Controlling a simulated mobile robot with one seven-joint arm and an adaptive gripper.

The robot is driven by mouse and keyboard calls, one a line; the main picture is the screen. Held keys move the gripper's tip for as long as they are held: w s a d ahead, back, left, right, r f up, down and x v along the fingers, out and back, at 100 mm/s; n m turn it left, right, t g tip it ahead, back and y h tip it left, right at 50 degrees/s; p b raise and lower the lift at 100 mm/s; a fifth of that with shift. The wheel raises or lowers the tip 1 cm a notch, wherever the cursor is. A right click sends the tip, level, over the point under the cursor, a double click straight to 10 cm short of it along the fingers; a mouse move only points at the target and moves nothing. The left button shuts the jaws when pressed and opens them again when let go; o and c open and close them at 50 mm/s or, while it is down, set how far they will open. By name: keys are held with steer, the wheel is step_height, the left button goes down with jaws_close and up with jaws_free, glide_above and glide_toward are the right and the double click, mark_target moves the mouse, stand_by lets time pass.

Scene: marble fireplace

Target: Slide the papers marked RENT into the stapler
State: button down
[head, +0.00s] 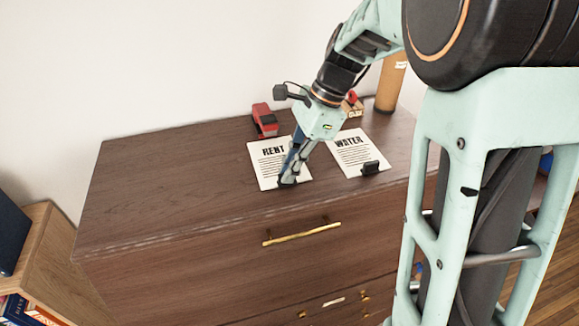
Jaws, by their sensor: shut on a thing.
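The papers marked RENT (265,167) lie face up on the dark wooden dresser top, printed with dark lines of text. My gripper (288,181) reaches down over their right part and is shut at their lower edge. A dark patch shows at the fingertips, but the fingers hide most of the grip. The red and black stapler (264,120) stands behind the papers, towards the wall and apart from them. Its mouth is too small to make out clearly.
Papers marked WATER (357,152) lie to the right, with a black clip (370,168) at their lower edge. A small reddish-tan object (353,104) and a tan cylinder (391,82) stand behind. The dresser top (170,180) is clear on the left.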

steer(key=c, duration=2)
jaws_free()
step_height(320, 180, up, 5)
steer(key=p, duration=0.4)
steer(key=shift+r, duration=1.5)
